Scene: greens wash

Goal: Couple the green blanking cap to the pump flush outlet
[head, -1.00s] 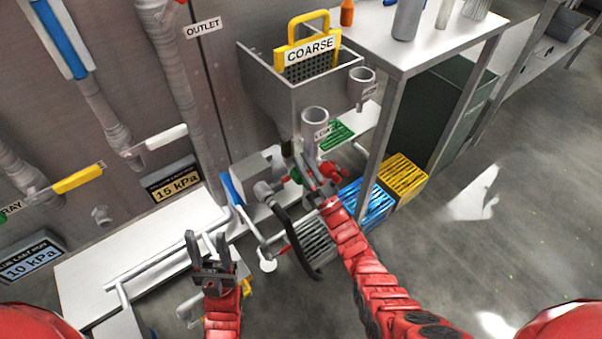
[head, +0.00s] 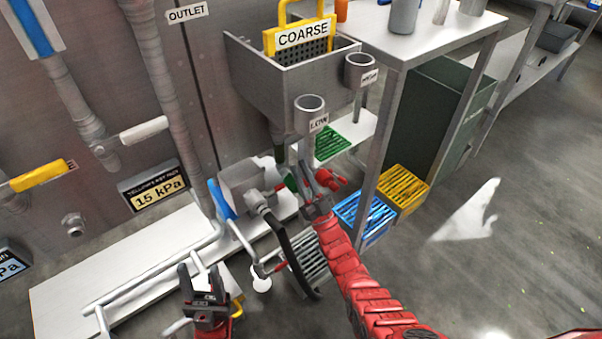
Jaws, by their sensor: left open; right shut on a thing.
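My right gripper (head: 306,178) is shut at the pump, below the cup labelled LOW. A small green piece (head: 291,182) shows at its fingers and looks like the green blanking cap, largely hidden by the gripper. The pump (head: 244,184) is a grey box with a blue handle (head: 221,199) and a black hose (head: 283,237). The flush outlet cannot be made out clearly; the gripper covers that side of the pump. I cannot tell whether the cap touches it.
A steel basin (head: 290,92) with a yellow-framed COARSE screen (head: 303,37) hangs above the pump. A table (head: 425,40) stands to its right. Blue (head: 362,217) and yellow (head: 403,187) crates sit below. Pipes (head: 150,262) run along the white base (head: 60,290). The floor at right is clear.

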